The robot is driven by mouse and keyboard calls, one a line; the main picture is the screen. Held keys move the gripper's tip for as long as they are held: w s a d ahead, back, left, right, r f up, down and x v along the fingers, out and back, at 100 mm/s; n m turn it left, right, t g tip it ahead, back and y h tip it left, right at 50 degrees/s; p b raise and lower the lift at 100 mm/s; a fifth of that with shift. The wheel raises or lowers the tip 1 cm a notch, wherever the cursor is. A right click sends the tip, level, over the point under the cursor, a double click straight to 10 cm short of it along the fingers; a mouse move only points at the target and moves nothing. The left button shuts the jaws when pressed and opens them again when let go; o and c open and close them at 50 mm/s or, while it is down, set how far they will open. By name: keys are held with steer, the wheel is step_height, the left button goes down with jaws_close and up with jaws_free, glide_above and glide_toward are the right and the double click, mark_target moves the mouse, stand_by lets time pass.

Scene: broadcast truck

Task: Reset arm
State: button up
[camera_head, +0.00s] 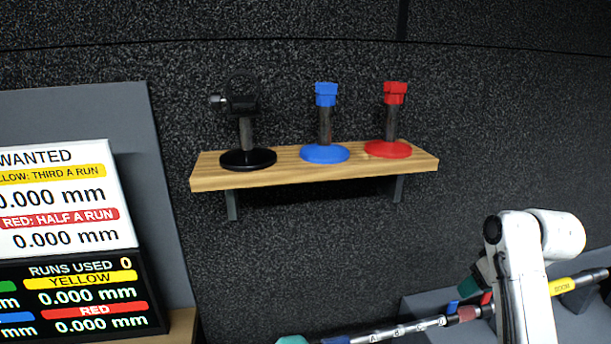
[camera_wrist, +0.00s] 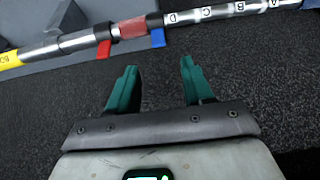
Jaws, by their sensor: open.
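My gripper (camera_wrist: 160,88) shows in the wrist view with two green fingers spread apart and nothing between them. Beyond the fingertips lies a long silver rod (camera_wrist: 200,14) with a yellow section at the left, a red band and white lettered marks. The fingers are apart from the rod. In the head view my white arm stands at the lower right, and the rod (camera_head: 400,329) runs along the bottom edge, partly hidden behind the arm.
A wooden wall shelf (camera_head: 300,170) holds a black stand (camera_head: 247,157), a blue stand (camera_head: 324,152) and a red stand (camera_head: 388,148). A white board (camera_head: 60,200) and a dark readout screen (camera_head: 85,295) stand at the left. The wall between shelf and arm is clear.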

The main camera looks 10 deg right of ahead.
steer(key=s+a+f+g, duration=0.2)
steer(key=s+a+f, duration=1.15)
steer(key=f, duration=0.25)
steer(key=s+a+f+g, duration=0.1)
steer(key=s+a+f, duration=0.1)
steer(key=s, duration=0.8)
steer(key=s+a+f+m, duration=0.1)
steer(key=s+f, duration=0.1)
steer(key=s, duration=0.9)
steer(key=shift+s+a+f+g, duration=0.2)
steer(key=shift+a+f+g, duration=0.15)
steer(key=shift+g, duration=0.05)
stand_by(0.6)
